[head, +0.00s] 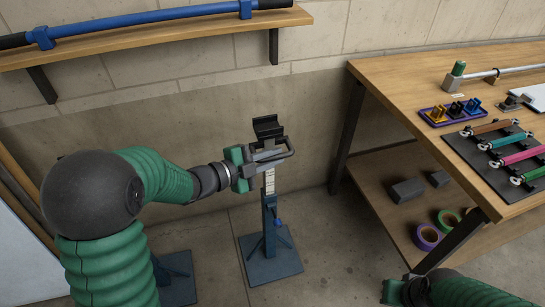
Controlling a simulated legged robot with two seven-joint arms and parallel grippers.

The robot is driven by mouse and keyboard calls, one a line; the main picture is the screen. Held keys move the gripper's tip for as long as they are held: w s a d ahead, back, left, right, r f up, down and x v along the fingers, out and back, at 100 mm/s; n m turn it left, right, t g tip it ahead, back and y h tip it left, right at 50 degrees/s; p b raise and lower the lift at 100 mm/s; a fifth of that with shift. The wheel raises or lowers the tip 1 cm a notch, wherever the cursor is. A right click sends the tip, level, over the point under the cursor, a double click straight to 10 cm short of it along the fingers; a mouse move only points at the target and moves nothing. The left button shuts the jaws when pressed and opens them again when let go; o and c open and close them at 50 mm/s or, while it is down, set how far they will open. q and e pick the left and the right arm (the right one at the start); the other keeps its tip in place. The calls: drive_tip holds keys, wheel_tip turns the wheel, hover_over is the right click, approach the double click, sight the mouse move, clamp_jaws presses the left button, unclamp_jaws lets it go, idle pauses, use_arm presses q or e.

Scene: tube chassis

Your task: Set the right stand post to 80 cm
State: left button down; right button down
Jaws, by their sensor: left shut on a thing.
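The right stand stands on the floor near the wall, with a square blue base (272,262), an upright blue sleeve (269,228) and a small blue knob (279,223) on its side. A pale post with scale marks (269,182) rises from the sleeve; its figures are too small to read. A black cradle (267,127) tops the post. My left gripper (275,156) is shut on the post just below the cradle and hides that part. My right gripper (394,291) shows only partly at the bottom edge; its jaws cannot be made out.
Another blue stand base (177,278) sits to the left, mostly hidden behind my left arm. A wooden bench (400,82) with tools and a lower shelf stands at right. A wall shelf (140,38) holds a long blue tube (150,17). Floor between stand and bench is clear.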

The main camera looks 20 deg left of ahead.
use_arm(q)
drive_tip(key=shift+r, duration=0.2)
drive_tip(key=shift+w, duration=0.1)
drive_tip(key=c, duration=1.4)
unclamp_jaws()
drive_tip(key=p+v, duration=0.4)
drive_tip(key=v, duration=1.2)
drive_tip(key=shift+s+a+f+p, duration=0.15)
drive_tip(key=shift+s+a+p, duration=0.15)
drive_tip(key=shift+s+p, duration=0.05)
